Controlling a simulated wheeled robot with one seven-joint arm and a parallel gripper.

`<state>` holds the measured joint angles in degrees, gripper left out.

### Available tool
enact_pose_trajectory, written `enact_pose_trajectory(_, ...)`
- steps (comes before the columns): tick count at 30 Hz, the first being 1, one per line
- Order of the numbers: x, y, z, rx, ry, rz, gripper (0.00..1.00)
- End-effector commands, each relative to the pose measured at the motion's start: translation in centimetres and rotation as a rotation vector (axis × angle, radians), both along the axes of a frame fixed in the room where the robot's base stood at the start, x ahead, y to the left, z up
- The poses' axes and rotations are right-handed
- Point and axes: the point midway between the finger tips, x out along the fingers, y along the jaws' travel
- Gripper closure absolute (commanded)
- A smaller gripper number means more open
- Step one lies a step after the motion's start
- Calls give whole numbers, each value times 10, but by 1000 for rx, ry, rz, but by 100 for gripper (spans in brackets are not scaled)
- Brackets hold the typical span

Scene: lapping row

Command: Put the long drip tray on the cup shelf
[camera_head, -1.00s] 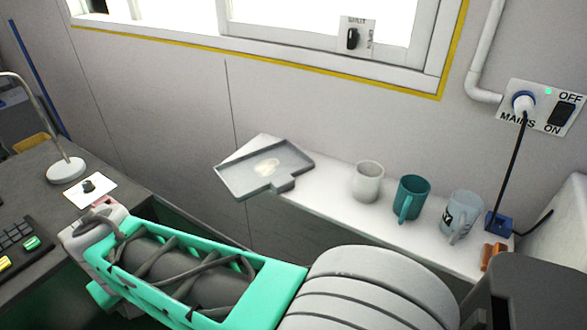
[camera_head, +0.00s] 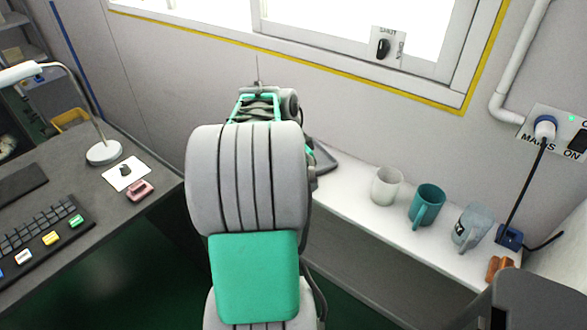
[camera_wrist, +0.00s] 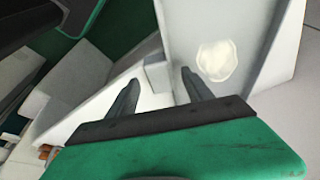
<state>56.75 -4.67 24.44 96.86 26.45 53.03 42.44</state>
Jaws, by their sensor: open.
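The drip tray is grey and shallow, with a pale stain on its floor. In the head view only its right end (camera_head: 322,160) shows, at the left end of the white cup shelf (camera_head: 350,200); my arm hides the rest. In the wrist view the tray (camera_wrist: 250,35) fills the upper right, with a short grey block-like part at its edge. My gripper (camera_wrist: 158,90) is open, with one finger towards the white shelf side and the other over the tray. Whether the fingers touch the tray I cannot tell. The head view hides my gripper.
A white mug (camera_head: 386,186), a teal mug (camera_head: 426,205) and a clear mug (camera_head: 472,228) stand on the shelf right of the tray. A blue block (camera_head: 509,238) and an orange thing (camera_head: 498,267) are farther right. A dark desk (camera_head: 60,185) with a lamp stands at left.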

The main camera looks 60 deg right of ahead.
Motion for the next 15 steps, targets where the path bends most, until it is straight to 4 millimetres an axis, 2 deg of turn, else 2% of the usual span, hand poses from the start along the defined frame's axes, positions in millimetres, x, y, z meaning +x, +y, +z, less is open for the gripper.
enact_pose_trajectory(7,0,-1,-3,0,-1,1,42)
enact_pose_trajectory(15,0,-1,-3,-1,-1,2,64)
